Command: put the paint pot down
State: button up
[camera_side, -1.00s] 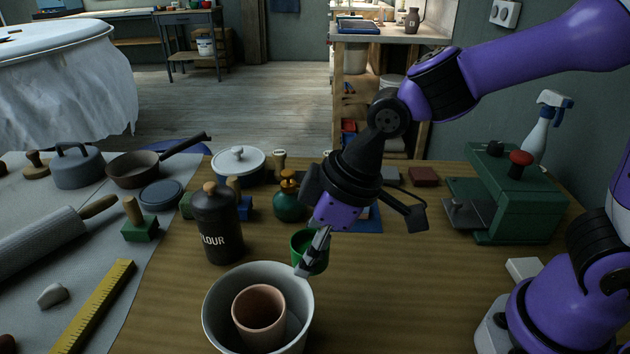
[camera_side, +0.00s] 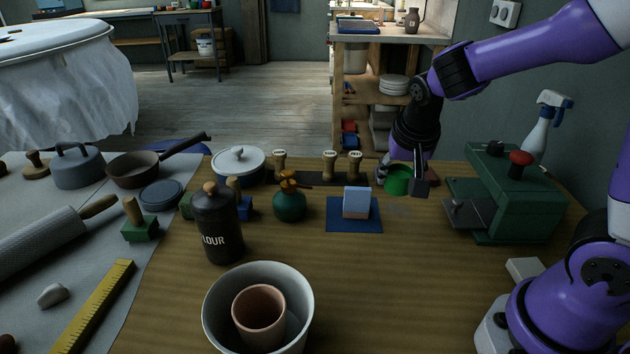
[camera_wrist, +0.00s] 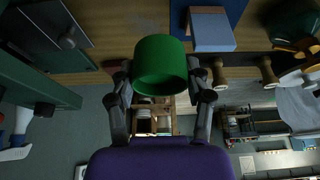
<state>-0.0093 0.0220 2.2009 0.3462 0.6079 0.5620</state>
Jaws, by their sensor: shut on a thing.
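The green paint pot (camera_side: 397,181) is held by my gripper (camera_side: 409,184) near the back right of the wooden table, beside the green press. In the wrist view the pot (camera_wrist: 160,66) sits between the two fingers of my gripper (camera_wrist: 160,80), which is shut on it. Its far end is toward the table surface in that view. I cannot tell whether the pot touches the table.
A blue mat (camera_side: 354,227) bears a blue-and-pink block (camera_side: 357,203) left of the pot. Wooden-handled stamps (camera_side: 330,166) stand behind it. The green press (camera_side: 505,207) is close on the right. The table's front middle (camera_side: 400,290) is clear.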

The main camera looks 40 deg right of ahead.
send_over(409, 203)
jog(key=s+a, duration=0.1)
notch_tip(409, 203, down, 5)
jog(key=shift+s+a, duration=0.1)
jog(key=shift+a, duration=0.05)
jog(key=shift+f, duration=2.05)
jog(key=shift+f, duration=0.1)
jog(key=o, duration=1.2)
jog(key=shift+c, duration=0.2)
jog(key=v, duration=1.2)
jog(key=s+a+r+n+t+y, duration=0.1)
jog(key=s+a+r+n, duration=0.1)
jog(key=s+a+n, duration=0.1)
jog(key=s+a+r+n+t+y, duration=0.1)
jog(key=s+a+r+n+y, duration=0.1)
jog(key=a+n, duration=0.4)
jog(key=s+a+r, duration=0.1)
jog(key=a, duration=0.1)
jog(key=shift+s+a+r, duration=0.2)
jog(key=shift+a+r, duration=0.05)
jog(key=shift+r, duration=0.05)
